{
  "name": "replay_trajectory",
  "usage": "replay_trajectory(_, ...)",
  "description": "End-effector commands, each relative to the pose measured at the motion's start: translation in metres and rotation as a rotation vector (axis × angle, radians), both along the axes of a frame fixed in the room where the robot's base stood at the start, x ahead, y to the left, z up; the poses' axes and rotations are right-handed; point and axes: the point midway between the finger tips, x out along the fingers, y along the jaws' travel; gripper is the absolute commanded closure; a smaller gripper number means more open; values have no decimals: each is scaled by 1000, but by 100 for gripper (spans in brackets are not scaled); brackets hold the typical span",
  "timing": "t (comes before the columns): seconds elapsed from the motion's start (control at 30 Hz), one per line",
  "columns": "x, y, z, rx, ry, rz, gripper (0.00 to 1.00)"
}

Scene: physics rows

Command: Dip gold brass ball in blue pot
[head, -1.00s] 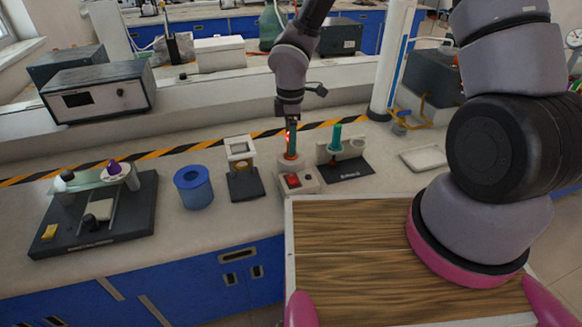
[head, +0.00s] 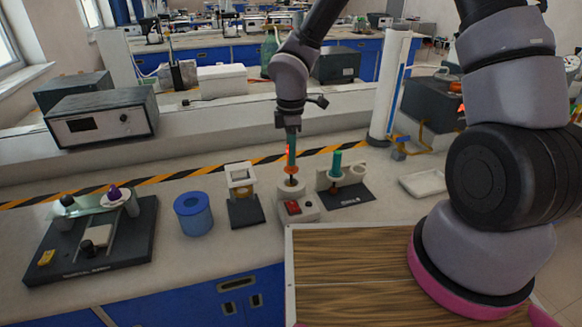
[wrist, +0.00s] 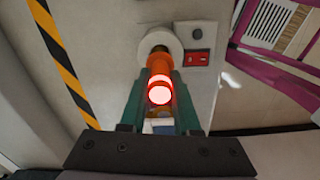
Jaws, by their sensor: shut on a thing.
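My gripper (head: 291,148) is shut on a teal-handled tool with an orange collar (head: 291,169), held upright over a small white heater (head: 291,188). A dark part shows below the collar at the heater's opening; I cannot tell how much is inside. In the wrist view a round, glowing red-white piece (wrist: 160,90) sits between my green-sided fingers, in line with an orange part (wrist: 160,64) above the heater's opening (wrist: 160,42). I cannot clearly make out a gold ball. The blue pot (head: 193,214) stands on the bench, left of my gripper.
A rack with another teal handle (head: 337,163) is right of the heater. A dark apparatus board (head: 95,245) lies at left. A wooden board (head: 340,290) is in front.

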Motion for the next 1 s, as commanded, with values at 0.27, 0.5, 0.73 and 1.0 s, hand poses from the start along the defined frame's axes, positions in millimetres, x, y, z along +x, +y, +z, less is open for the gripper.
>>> replay_trajectory(0.27,1,-1,48,-1,-2,-3,100)
replay_trajectory(0.5,0,0,68,0,-1,-2,100)
replay_trajectory(0.73,0,0,75,0,1,0,100)
replay_trajectory(1.0,0,0,75,0,1,0,100)
